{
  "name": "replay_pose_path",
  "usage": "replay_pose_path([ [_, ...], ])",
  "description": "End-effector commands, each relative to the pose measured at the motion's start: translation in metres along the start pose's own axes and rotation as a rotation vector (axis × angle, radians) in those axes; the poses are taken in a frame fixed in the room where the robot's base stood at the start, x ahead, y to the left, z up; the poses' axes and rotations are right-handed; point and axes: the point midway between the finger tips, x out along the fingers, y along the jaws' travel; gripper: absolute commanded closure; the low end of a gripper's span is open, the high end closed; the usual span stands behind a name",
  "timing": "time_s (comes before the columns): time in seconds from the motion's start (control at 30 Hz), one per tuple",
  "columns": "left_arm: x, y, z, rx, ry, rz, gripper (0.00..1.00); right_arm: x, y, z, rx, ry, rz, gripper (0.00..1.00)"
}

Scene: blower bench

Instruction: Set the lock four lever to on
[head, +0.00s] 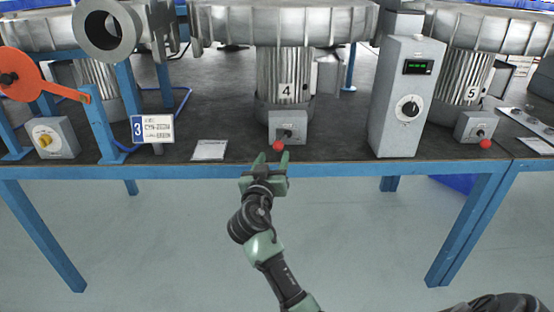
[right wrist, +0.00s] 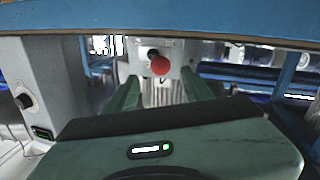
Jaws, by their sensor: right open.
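The lock four lever shows as a red ball knob (head: 278,145) on a short dark stem, at the front of a small grey box (head: 290,119) below the unit marked 4. The knob sits low and left on the box face. My right gripper (head: 271,157) is open and empty just in front of the knob, at the table's front edge. In the right wrist view, which is upside down, the red knob (right wrist: 160,65) lies between the lines of the two green fingers (right wrist: 158,90), beyond their tips. I cannot tell whether anything touches. My left gripper is out of view.
A tall grey cabinet (head: 407,95) with a dial and green display stands right of the lever box. A similar red-knobbed box (head: 475,127) sits by unit 5. A white card (head: 210,150) lies left. The blue table edge (head: 340,169) runs beneath the gripper.

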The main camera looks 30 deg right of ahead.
Motion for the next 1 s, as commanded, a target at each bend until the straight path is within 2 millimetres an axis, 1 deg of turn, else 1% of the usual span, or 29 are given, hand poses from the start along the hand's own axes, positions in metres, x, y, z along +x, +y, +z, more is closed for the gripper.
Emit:
replay_pose_path([
  [0.3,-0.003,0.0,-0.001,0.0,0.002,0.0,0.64,0.049,0.001,-0.001,-0.004,0.0,0.001,0.49],
  [0.43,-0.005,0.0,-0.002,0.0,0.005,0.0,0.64,0.065,-0.001,0.0,-0.005,0.0,-0.002,0.49],
  [0.6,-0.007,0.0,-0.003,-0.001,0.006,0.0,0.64,0.073,-0.001,0.001,-0.003,-0.002,-0.002,0.49],
  [0.83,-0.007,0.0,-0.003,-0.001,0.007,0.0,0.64,0.074,-0.001,0.001,-0.003,-0.002,-0.003,0.49],
  [0.87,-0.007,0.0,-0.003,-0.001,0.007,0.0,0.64,0.074,-0.001,0.001,-0.003,-0.002,-0.003,0.58],
  [0.9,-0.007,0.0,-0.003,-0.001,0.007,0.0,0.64,0.074,-0.001,0.001,-0.004,-0.002,-0.003,0.69],
  [0.97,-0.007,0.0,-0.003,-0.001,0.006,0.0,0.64,0.074,-0.001,0.001,-0.004,-0.002,-0.003,0.86],
  [1.0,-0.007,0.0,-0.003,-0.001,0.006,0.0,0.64,0.074,-0.001,0.001,-0.004,-0.002,-0.003,0.97],
])
